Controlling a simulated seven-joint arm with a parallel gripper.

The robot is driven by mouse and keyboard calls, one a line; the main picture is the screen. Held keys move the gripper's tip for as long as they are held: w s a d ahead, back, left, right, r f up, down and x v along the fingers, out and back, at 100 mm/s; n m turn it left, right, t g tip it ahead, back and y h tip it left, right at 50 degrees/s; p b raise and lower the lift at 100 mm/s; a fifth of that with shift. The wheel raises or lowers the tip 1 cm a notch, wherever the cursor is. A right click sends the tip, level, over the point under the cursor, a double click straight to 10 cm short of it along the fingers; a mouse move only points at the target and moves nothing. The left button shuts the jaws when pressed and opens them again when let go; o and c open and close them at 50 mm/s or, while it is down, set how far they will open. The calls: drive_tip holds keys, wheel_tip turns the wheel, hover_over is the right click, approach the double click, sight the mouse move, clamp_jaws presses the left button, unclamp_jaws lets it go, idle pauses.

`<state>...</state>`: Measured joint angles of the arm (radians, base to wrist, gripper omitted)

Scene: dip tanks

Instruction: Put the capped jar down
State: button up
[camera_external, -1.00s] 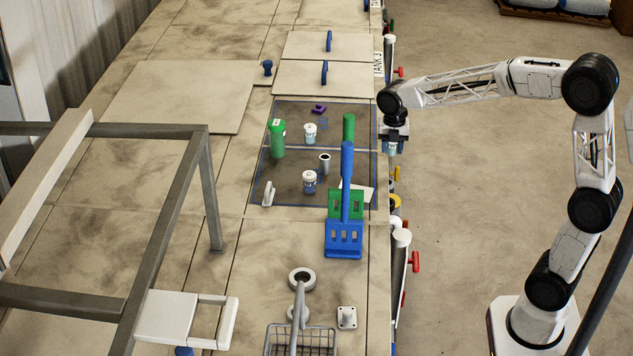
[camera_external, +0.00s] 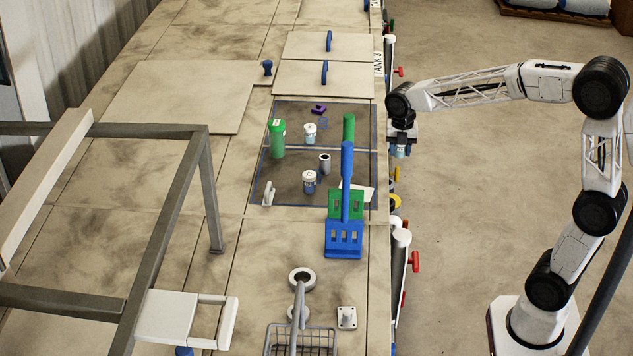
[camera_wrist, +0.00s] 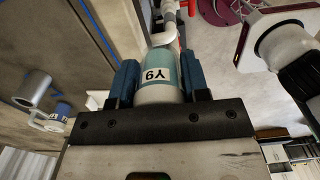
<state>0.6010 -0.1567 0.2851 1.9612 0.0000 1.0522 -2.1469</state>
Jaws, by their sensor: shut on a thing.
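My gripper (camera_external: 402,142) hangs beyond the right edge of the table, over the floor side, pointing down. It is shut on a jar (camera_external: 400,152). In the wrist view, the jar (camera_wrist: 163,73) is held between the two blue fingers of my gripper (camera_wrist: 160,82). It has a teal band and a white label with black characters. Its cap cannot be made out clearly. Two similar white-capped jars stand on the dark blue-edged area of the table: one farther back (camera_external: 309,134) and one nearer (camera_external: 309,182).
Tall blue (camera_external: 345,190) and green (camera_external: 348,128) handled racks rise near the table's right edge. A wire basket (camera_external: 300,341) is in front.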

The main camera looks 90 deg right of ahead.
idle(0.4)
drive_tip(key=shift+w+a, duration=0.3)
drive_tip(key=shift+a, duration=0.45)
drive_tip(key=w+a, duration=0.1)
drive_tip(key=a, duration=0.3)
drive_tip(key=w+a+n, duration=0.1)
drive_tip(key=a, duration=0.3)
drive_tip(key=w+a+n, duration=0.1)
drive_tip(key=a, duration=0.3)
drive_tip(key=shift+w+a+r, duration=0.1)
drive_tip(key=shift+r, duration=0.1)
drive_tip(key=a+n, duration=0.1)
drive_tip(key=a, duration=0.6)
drive_tip(key=a+n, duration=0.1)
drive_tip(key=a, duration=0.3)
drive_tip(key=shift+w+a+n, duration=0.25)
drive_tip(key=shift+n, duration=0.05)
drive_tip(key=s+a+n, duration=0.2)
drive_tip(key=s+a, duration=0.1)
drive_tip(key=a, duration=0.8)
drive_tip(key=s+a+n, duration=0.2)
drive_tip(key=s+a, duration=0.1)
drive_tip(key=a, duration=0.8)
drive_tip(key=shift+s+n, duration=0.2)
drive_tip(key=shift+n, duration=0.1)
